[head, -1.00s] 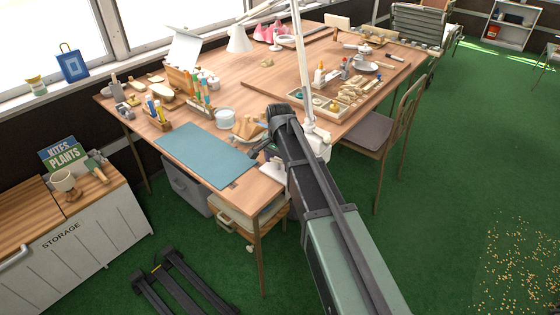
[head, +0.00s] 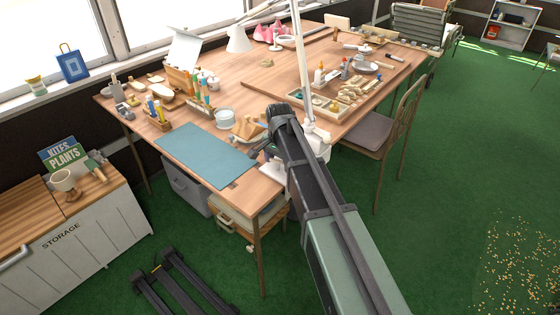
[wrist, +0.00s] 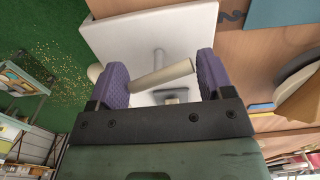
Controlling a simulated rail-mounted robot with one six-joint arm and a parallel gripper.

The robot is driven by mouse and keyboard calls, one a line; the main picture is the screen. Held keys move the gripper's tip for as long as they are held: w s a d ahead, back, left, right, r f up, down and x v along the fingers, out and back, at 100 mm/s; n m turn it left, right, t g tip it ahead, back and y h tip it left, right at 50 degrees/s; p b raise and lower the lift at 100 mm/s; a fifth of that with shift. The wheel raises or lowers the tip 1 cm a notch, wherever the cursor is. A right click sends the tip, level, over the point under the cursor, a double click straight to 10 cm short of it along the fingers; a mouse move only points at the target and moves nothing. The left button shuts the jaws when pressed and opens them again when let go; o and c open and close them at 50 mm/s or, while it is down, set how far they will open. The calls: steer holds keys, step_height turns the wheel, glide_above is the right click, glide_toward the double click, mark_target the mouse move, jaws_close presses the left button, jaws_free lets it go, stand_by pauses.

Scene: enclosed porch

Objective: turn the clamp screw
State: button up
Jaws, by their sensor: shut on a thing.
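In the wrist view, the clamp is a white bracket (wrist: 135,32) at the table's edge. A short shaft leads from it to the clamp screw's cream bar handle (wrist: 165,76). My gripper (wrist: 160,78) has two purple fingers, shut on this handle, which lies tilted between them. One rounded end of the bar shows past the left finger. In the head view, the white lamp post (head: 302,60) rises from the table's near right edge, where my dark arm ends. My arm hides much of the clamp and my fingers there.
The wooden table (head: 255,90) carries a blue mat (head: 205,155), a divided tray (head: 335,112) and several craft items. A chair (head: 385,130) stands close on the right. A storage cabinet (head: 85,230) stands at left. The green floor at right is mostly open.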

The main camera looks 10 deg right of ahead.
steer(key=shift+w+a, duration=0.15)
steer(key=shift+a, duration=0.05)
steer(key=o, duration=0.7)
steer(key=shift+a, duration=0.2)
steer(key=shift+d, duration=0.2)
steer(key=shift+r+p, duration=0.4)
step_height(320, 180, up, 10)
steer(key=p, duration=1)
